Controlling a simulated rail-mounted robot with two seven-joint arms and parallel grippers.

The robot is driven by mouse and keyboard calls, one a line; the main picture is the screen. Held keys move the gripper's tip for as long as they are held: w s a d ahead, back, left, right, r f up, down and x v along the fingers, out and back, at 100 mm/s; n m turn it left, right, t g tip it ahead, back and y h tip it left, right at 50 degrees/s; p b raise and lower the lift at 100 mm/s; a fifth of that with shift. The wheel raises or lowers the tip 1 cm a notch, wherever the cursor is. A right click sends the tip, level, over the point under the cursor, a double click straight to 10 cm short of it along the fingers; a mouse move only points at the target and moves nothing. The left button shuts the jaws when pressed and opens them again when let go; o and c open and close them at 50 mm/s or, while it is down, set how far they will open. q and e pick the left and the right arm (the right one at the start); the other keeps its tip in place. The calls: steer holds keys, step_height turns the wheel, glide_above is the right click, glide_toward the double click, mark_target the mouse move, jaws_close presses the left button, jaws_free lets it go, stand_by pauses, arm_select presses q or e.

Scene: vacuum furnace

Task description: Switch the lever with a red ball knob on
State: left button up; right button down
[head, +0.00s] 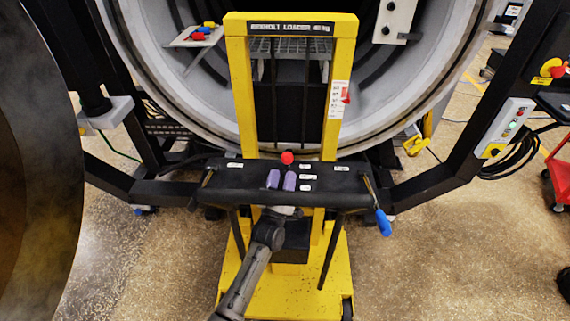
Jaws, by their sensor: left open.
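The red ball knob (287,157) stands at the back edge of the black control panel (238,180) of the yellow loader. Its lever is mostly hidden, so I cannot tell its position. My left gripper (281,180) is over the middle of the panel, just in front of the knob. Its two purple fingers are apart and point toward the knob, with nothing seen between them. I cannot tell whether they touch the panel. My right gripper is out of view.
The loader's yellow mast (241,80) rises behind the panel, before the round furnace opening (205,100). A blue-tipped handle (383,222) hangs at the panel's right end. Black frame bars flank the loader. A control box (507,125) is at right.

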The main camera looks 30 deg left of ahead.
arm_select(q)
steer(key=p+v, duration=0.1)
steer(key=v, duration=0.8)
steer(key=shift+s, duration=0.2)
steer(key=shift+f, duration=0.2)
